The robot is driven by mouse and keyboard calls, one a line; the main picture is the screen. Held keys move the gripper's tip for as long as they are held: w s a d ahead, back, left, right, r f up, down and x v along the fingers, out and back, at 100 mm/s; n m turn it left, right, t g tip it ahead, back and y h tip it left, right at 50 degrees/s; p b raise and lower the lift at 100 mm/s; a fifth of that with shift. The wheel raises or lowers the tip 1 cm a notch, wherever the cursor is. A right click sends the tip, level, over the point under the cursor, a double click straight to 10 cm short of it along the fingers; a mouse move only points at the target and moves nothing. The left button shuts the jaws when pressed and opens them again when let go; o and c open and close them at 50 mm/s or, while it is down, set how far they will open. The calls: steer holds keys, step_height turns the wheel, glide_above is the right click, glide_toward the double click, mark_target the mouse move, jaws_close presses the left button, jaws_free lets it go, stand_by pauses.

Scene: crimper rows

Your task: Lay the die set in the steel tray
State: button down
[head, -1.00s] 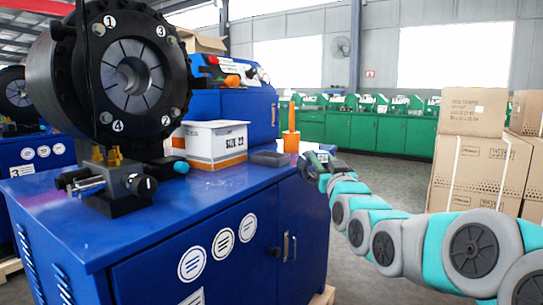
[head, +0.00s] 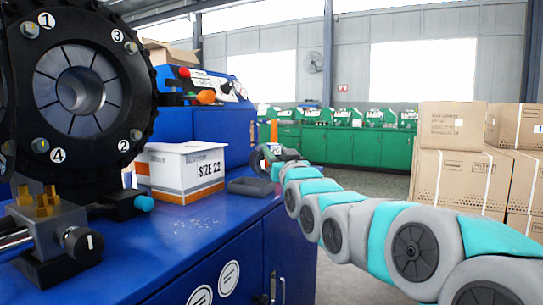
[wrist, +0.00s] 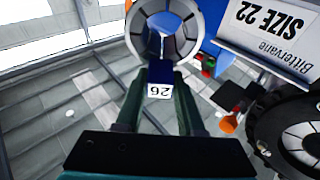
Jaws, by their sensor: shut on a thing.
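In the wrist view, my gripper (wrist: 158,110) is shut on a blue block labelled 26. The block joins a grey segmented ring, the die set (wrist: 165,30), which extends beyond the fingertips. In the head view, my gripper (head: 268,157) is small at the end of the arm, above the back right of the blue bench, with a grey curved part of the die set (head: 257,160) beside it. A low dark grey rectangular piece (head: 251,187) lies on the bench just below. I cannot tell whether it is the steel tray.
A white and orange SIZE 22 box (head: 187,170) stands left of my gripper on the blue bench (head: 190,228). The large black crimper head (head: 85,90) and a metal fixture (head: 45,235) fill the left. Cartons (head: 455,180) stand at right. Bare bench top lies in front of the box.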

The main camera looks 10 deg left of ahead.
steer(key=shift+w+a+f+p, duration=0.4)
steer(key=shift+w+f, duration=0.3)
steer(key=shift+w, duration=1.3)
steer(key=shift+w+a+f+p, duration=0.2)
steer(key=shift+w+f+p, duration=0.4)
steer(key=shift+w, duration=1.45)
steer(key=shift+w+a+f+p, duration=0.35)
steer(key=shift+w+f, duration=0.4)
steer(key=shift+w, duration=1.25)
steer(key=shift+f, duration=0.1)
steer(key=c, duration=0.5)
jaws_free()
steer(key=shift+f, duration=0.15)
